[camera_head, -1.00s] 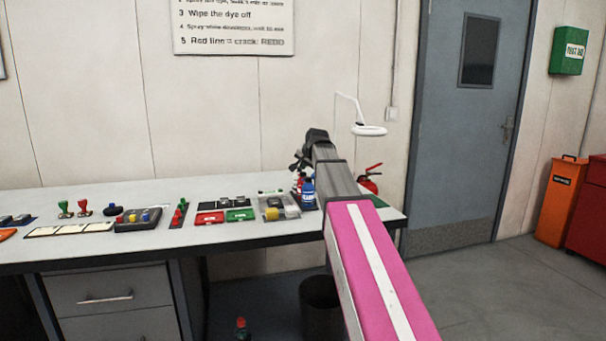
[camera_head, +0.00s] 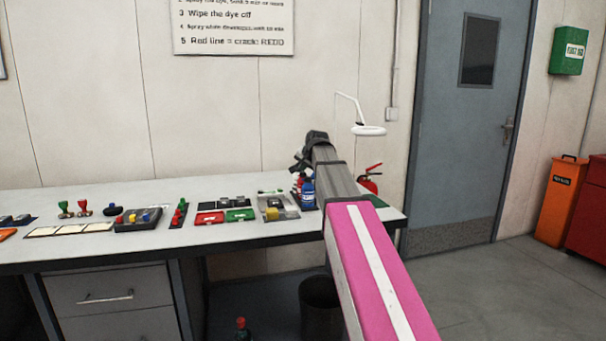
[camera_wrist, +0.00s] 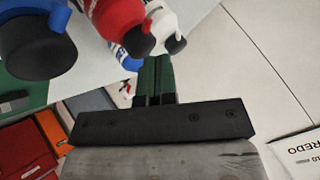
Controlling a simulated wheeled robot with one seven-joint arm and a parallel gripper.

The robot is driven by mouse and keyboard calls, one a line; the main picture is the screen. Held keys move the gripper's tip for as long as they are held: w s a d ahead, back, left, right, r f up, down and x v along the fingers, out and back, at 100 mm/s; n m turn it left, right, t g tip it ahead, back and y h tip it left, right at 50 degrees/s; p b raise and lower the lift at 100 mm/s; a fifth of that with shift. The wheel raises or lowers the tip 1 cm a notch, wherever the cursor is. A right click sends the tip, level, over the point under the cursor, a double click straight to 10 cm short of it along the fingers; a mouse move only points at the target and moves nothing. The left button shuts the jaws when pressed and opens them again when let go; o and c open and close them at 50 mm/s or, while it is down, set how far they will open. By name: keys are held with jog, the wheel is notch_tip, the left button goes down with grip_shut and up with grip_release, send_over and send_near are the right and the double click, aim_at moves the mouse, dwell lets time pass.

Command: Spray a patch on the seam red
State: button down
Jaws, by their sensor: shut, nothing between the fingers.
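My gripper (camera_head: 298,162) is above the right part of the bench, beside a group of spray bottles. In the wrist view my gripper's dark fingers (camera_wrist: 155,80) are together with nothing between them. A blue bottle (camera_head: 308,194) stands at the right of the bench by my arm. The wrist view shows a blue bottle with a black end (camera_wrist: 38,45), a red bottle (camera_wrist: 118,18) and a white bottle (camera_wrist: 165,25), close to the fingers. I cannot make out the seam or any red patch on it.
The bench (camera_head: 150,247) holds a red tray (camera_head: 209,218), a green tray (camera_head: 241,215), a grey tray with a yellow block (camera_head: 271,213) and stamps (camera_head: 66,209). A white lamp (camera_head: 368,130) stands behind my arm. A dark bin (camera_head: 320,305) is below.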

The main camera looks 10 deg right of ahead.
aim_at(304, 173)
jog(key=shift+f, duration=0.15)
jog(key=shift+r, duration=0.2)
dwell(0.3)
jog(key=shift+r, duration=0.75)
jog(key=shift+r, duration=2.5)
dwell(0.7)
